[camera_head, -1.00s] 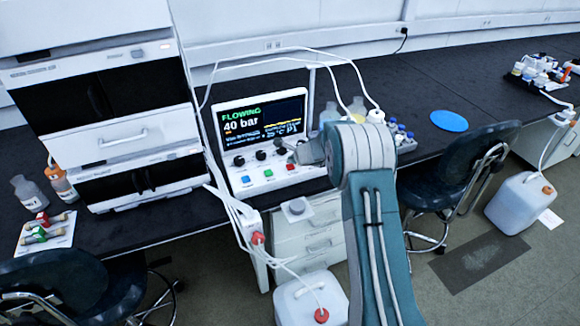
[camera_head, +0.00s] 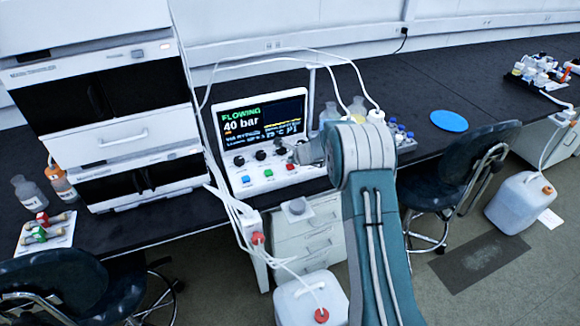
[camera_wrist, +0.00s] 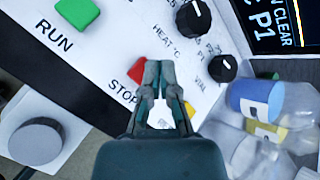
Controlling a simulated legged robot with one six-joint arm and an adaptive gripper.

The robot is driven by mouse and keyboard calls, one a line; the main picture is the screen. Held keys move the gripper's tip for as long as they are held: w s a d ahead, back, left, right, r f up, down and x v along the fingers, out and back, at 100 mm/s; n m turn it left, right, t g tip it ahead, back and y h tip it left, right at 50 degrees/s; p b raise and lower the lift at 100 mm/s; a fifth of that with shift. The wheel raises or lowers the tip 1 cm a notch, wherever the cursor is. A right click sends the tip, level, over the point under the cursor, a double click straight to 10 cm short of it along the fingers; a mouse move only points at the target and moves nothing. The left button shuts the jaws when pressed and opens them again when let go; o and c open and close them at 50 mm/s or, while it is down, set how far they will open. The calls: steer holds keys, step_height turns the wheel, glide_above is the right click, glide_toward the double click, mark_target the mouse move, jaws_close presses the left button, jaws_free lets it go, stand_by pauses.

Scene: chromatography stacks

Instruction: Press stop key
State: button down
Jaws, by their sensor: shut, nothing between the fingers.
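The control unit (camera_head: 280,185) stands on the dark bench, and its screen (camera_head: 262,116) reads FLOWING and 40 bar. The red stop key (camera_head: 290,167) is on its front panel, right of the green run key (camera_head: 268,173). In the wrist view the red key (camera_wrist: 136,76) shows by the word STOP, its right side partly covered by my gripper (camera_wrist: 158,66). My gripper is shut and empty, its fingertips overlapping the key's right edge in the picture. I cannot tell whether they touch it. The green key (camera_wrist: 77,14) is at the upper left.
Black knobs (camera_wrist: 222,68) sit just beyond the fingertips. White tubes (camera_head: 235,205) hang left of the unit. A chair (camera_head: 455,165) stands to the right.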

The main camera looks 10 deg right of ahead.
mark_target(292, 166)
steer(key=shift+f, duration=0.35)
steer(key=shift+f, duration=0.55)
stand_by(0.7)
steer(key=shift+r, duration=0.95)
steer(key=shift+r, duration=2.5)
